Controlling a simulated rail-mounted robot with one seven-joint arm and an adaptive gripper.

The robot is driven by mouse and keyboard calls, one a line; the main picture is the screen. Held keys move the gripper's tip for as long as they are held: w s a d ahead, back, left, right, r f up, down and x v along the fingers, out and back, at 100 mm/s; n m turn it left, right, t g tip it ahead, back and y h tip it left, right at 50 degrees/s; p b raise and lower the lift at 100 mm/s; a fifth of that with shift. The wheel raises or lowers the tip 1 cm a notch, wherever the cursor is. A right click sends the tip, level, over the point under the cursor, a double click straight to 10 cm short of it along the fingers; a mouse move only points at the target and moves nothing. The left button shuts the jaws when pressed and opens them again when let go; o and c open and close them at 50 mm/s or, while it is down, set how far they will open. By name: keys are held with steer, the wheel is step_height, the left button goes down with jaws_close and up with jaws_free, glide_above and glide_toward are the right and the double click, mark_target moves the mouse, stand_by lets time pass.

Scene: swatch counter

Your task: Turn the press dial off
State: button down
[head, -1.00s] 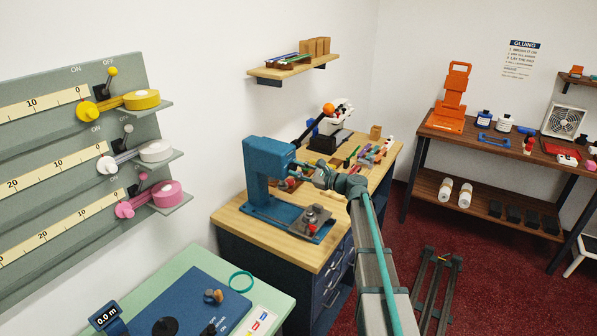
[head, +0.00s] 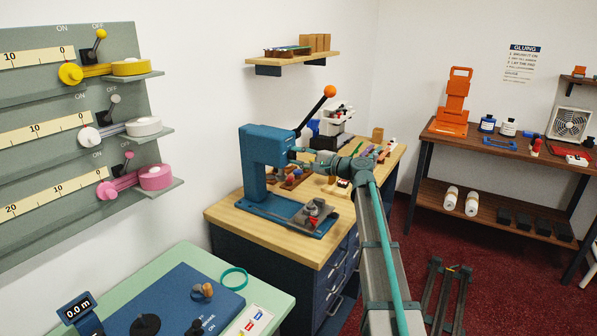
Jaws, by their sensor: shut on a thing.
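The blue press (head: 255,165) stands on the left part of the wooden bench, with a black lever and an orange knob (head: 330,91) angled up to the right. My arm comes in from the lower right, and my gripper (head: 297,156) is at the right face of the press head. Its jaws are shut at that face, apparently on the press dial. The dial itself is too small and covered to make out, so its setting cannot be read. A grey metal fixture with a red part (head: 315,209) sits on the press base below.
The wooden bench (head: 238,222) holds small items behind my wrist. A grey wall panel (head: 40,140) with ON/OFF levers and coloured tape reels is at the left. A brown shelf unit (head: 448,133) stands at the back right.

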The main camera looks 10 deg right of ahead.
steer(key=n+b, duration=0.1)
steer(key=b, duration=0.1)
steer(key=n+b, duration=0.3)
steer(key=b, duration=0.1)
steer(key=shift+f+n, duration=0.3)
steer(key=n+b, duration=0.3)
steer(key=b, duration=0.2)
steer(key=shift+r+n, duration=0.1)
steer(key=shift+n, duration=0.3)
steer(key=shift+r+n+b, duration=0.15)
steer(key=shift+n+b, duration=1.45)
steer(key=shift+b, duration=0.3)
steer(key=shift+r+n+b, duration=0.15)
steer(key=shift+n+b, duration=1.45)
steer(key=shift+b, duration=0.3)
steer(key=c, duration=0.8)
jaws_free()
steer(key=shift+r, duration=0.1)
steer(key=shift+c, duration=0.2)
steer(key=shift+s+d, duration=0.1)
steer(key=shift+s, duration=0.05)
